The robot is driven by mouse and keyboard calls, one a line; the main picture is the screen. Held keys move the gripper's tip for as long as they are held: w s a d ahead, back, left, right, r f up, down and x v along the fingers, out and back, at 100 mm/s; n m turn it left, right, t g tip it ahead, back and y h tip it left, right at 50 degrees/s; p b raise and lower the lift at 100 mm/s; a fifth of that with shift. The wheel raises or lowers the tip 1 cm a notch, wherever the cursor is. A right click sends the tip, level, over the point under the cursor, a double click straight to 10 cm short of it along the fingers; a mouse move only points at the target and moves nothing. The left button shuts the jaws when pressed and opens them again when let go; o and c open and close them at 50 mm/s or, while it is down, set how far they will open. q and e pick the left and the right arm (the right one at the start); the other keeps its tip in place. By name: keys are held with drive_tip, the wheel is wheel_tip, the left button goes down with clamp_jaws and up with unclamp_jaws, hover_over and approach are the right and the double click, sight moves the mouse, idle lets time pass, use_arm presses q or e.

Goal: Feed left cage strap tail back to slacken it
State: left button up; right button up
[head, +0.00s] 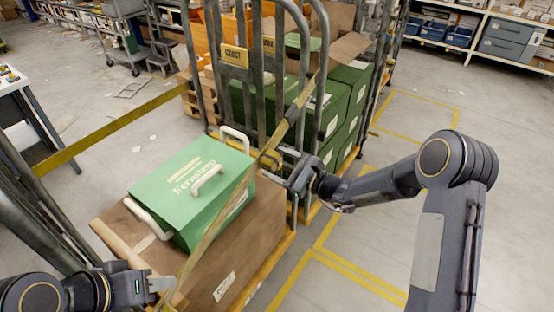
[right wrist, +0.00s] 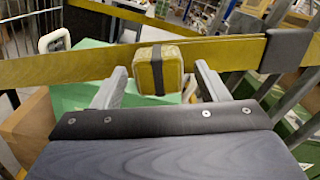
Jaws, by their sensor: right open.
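A yellow cage strap (head: 215,215) runs from the upright roll cage frame down across the front of the green box. It also crosses the right wrist view (right wrist: 60,68) from side to side. A squarish yellow bundle with a dark band (right wrist: 158,70), perhaps the strap's folded tail, sits against it. It shows small beside the cage in the head view (head: 268,160). My right gripper (right wrist: 161,78) is open, its fingers on either side of the bundle; contact cannot be told. My left gripper (head: 165,284) is low at the left, close to the strap's lower end; its jaws are unclear.
A green box with white handles (head: 185,170) stands on a brown carton (head: 250,235). More green boxes (head: 345,95) fill the cage (head: 245,80) behind. Another yellow strap (head: 110,128) stretches at the left. The floor at right has yellow lines and is clear.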

sight(277, 137)
drive_tip(key=shift+w+a, duration=0.2)
drive_tip(key=shift+a, duration=0.2)
drive_tip(key=shift+d, duration=0.1)
drive_tip(key=c, duration=1.4)
drive_tip(key=w+d+r, duration=0.1)
drive_tip(key=w+d+b, duration=0.1)
drive_tip(key=w, duration=0.1)
drive_tip(key=w+d+r, duration=0.1)
drive_tip(key=w+d, duration=0.1)
drive_tip(key=shift+w+r+b, duration=0.25)
drive_tip(key=shift+r+b, duration=0.05)
drive_tip(key=shift+r, duration=0.05)
drive_tip(key=shift+w+r, duration=0.1)
drive_tip(key=shift+r, duration=0.1)
drive_tip(key=o, duration=1.4)
drive_tip(key=shift+d, duration=0.1)
drive_tip(key=shift+f, duration=0.1)
